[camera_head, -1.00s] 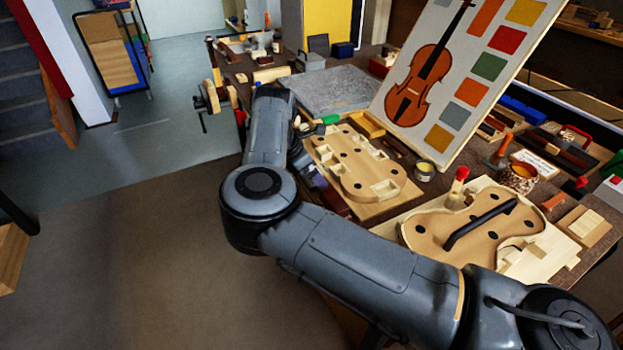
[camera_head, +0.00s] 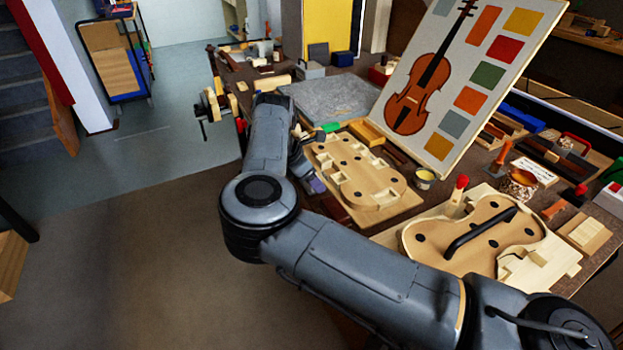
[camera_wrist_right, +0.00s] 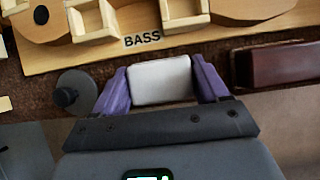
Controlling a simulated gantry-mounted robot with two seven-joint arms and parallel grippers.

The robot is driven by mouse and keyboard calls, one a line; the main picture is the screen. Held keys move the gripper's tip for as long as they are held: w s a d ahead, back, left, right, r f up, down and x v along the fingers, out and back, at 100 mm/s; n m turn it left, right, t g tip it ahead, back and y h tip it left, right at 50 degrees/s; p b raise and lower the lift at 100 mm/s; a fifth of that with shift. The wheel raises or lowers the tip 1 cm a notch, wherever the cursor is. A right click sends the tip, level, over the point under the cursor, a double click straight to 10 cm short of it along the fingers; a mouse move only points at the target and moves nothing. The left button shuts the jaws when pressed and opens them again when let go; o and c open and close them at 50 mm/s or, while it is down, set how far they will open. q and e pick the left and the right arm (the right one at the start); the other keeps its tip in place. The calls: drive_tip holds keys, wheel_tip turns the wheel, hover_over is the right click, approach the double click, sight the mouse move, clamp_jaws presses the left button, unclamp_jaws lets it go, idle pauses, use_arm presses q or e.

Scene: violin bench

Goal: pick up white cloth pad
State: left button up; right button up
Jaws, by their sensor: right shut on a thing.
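The white cloth pad (camera_wrist_right: 165,82) is in the right wrist view, between the two purple fingers of my right gripper (camera_wrist_right: 162,86). The fingers are shut on its left and right sides. Below it in that view is the dark bench surface; I cannot tell whether the pad touches it. In the head view my right arm crosses from the lower right. A bit of my right gripper's purple finger (camera_head: 313,184) shows beside the arm, and the pad is hidden there. My left gripper is not in view.
A wooden board marked BASS (camera_wrist_right: 140,42) lies just beyond the pad. A dark round knob (camera_wrist_right: 72,92) is left of the gripper, and a dark red-brown block (camera_wrist_right: 268,65) is to its right. A violin-shaped form (camera_head: 475,235) lies nearer on the bench.

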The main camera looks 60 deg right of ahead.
wheel_tip(320, 180, up, 4)
drive_tip(key=shift+s+r+p, duration=0.15)
drive_tip(key=shift+p, duration=1)
drive_tip(key=s+d+r+p, duration=0.2)
drive_tip(key=s+r, duration=0.4)
drive_tip(key=s, duration=0.5)
drive_tip(key=shift+d+r+p, duration=0.15)
drive_tip(key=shift+d+p, duration=0.05)
drive_tip(key=shift+p, duration=0.55)
